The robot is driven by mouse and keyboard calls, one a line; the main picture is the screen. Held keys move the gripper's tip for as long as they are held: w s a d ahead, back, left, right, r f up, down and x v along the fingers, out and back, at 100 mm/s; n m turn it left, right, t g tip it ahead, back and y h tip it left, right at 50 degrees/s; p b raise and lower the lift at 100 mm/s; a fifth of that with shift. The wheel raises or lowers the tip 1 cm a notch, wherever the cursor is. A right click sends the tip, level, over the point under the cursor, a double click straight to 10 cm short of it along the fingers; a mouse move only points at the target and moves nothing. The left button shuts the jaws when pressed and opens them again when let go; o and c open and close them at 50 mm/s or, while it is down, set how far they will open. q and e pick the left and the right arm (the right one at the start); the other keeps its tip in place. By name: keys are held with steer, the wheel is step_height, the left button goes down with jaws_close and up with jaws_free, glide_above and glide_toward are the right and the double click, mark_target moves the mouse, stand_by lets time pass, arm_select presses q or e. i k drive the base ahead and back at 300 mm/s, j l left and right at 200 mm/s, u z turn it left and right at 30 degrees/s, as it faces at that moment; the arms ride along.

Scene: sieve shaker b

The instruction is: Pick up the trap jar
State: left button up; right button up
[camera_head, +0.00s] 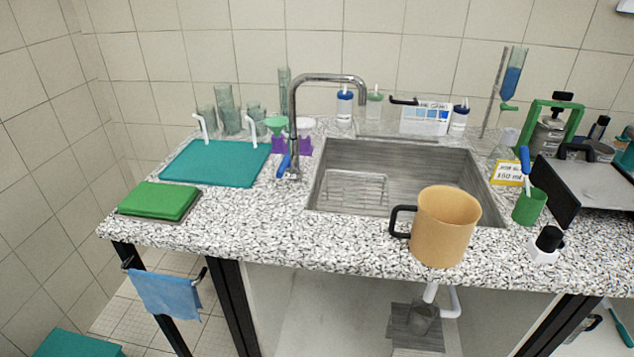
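Under the sink, a grey see-through jar (422,317), which looks like the trap jar, is below the end of the white drain pipe (453,302). It is in the shade under the counter. A dark grey flat piece (403,340) is behind or under it; I cannot tell which. Whether the jar touches the pipe is too small to tell. Neither of my grippers is in view.
The speckled counter (250,228) has a steel sink (400,150) and tap (292,125). An orange mug (446,225) stands at the front edge. Below, a blue cloth (165,294) hangs at left. Dark table legs (235,305) flank the open space under the counter.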

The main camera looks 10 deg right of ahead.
mark_target(420, 318)
steer(key=l+z, duration=0.15)
steer(key=z, duration=0.85)
steer(key=k+l, duration=0.05)
